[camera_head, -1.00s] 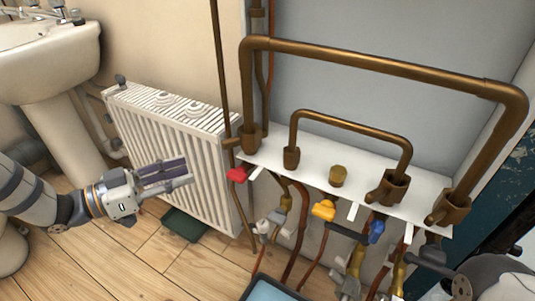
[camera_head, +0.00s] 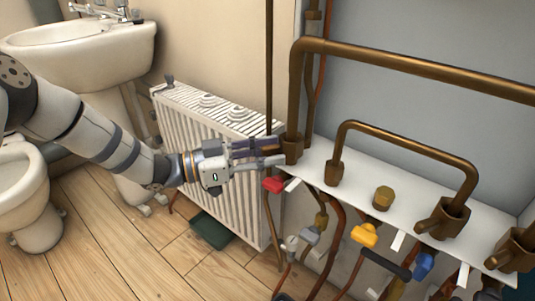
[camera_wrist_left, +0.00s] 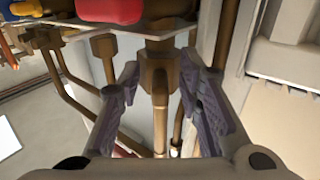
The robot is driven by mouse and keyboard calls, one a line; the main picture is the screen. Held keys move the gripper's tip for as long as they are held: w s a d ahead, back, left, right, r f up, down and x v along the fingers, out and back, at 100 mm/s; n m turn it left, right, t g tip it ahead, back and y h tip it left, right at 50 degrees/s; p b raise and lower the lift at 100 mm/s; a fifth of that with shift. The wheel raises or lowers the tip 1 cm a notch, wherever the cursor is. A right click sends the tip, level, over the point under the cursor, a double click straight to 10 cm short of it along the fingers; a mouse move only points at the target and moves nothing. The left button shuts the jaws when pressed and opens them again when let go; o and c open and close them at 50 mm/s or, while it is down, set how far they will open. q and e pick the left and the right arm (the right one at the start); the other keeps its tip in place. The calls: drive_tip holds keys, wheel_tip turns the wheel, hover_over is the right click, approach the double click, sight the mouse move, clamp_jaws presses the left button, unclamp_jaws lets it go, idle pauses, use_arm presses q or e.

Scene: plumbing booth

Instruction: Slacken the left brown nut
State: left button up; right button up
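The left brown nut (camera_head: 292,148) sits at the left end of the white shelf (camera_head: 318,158), at the foot of the tall brown pipe. My left gripper (camera_head: 281,152) reaches it from the left with its fingertips close beside it. The left gripper (camera_wrist_left: 157,82) is open, with gaps on both sides. Whether a finger touches the nut cannot be told. My right gripper is not in view.
A red valve handle (camera_head: 273,185) hangs just below the gripper. A white radiator (camera_head: 210,150) stands behind the arm. Other brown fittings (camera_head: 334,174) and a yellow handle (camera_head: 365,236) are to the right. A sink (camera_head: 85,60) is at the left.

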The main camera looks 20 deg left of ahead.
use_arm(q)
clamp_jaws()
